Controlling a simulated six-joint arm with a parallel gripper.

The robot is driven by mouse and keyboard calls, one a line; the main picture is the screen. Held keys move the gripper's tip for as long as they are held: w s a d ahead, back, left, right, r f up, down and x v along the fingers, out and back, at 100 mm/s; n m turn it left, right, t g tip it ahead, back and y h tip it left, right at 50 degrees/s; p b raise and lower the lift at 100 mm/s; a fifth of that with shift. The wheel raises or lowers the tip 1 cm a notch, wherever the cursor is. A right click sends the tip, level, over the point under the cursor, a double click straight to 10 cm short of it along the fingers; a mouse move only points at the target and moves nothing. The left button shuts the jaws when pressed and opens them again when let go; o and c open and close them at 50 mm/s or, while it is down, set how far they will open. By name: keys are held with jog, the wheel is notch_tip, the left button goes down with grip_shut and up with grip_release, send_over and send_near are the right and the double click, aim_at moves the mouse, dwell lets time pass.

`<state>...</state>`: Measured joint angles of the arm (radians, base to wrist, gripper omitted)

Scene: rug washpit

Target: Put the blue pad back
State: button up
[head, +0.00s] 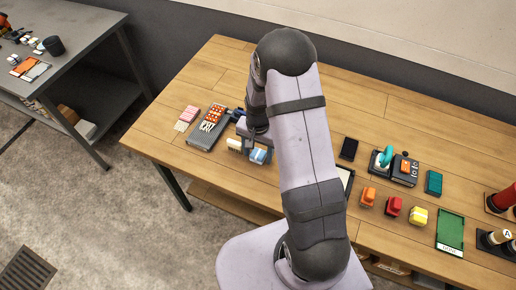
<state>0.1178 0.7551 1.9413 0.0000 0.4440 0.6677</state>
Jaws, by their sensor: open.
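A small light-blue block (261,155), which looks like the blue pad, lies on the wooden table just left of my arm. A cream brush-like piece (235,144) is beside it. My gripper (254,147) is open and low over the table, right by the blue block. My wrist and upper arm hide part of this spot, and I cannot tell whether the fingers touch or straddle the block. A teal block (434,183) lies farther right on the table.
A grey tray with an orange piece (210,123) and a pink block (189,113) are left of my gripper. Orange (368,196), red (393,206) and yellow (418,217) blocks, a green tray (450,232) and a dark device (404,169) are at right. The table's back is clear.

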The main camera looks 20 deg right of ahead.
aim_at(258, 154)
notch_tip(258, 154, up, 12)
jog(key=b, duration=0.3)
jog(key=shift+r, duration=0.2)
jog(key=s+a+n, duration=0.2)
jog(key=s+n, duration=0.2)
jog(key=s, duration=0.4)
jog(key=s+a+n, duration=0.2)
jog(key=s+n, duration=0.3)
jog(key=s, duration=0.4)
jog(key=shift+a+r, duration=0.15)
jog(key=shift+a, duration=0.15)
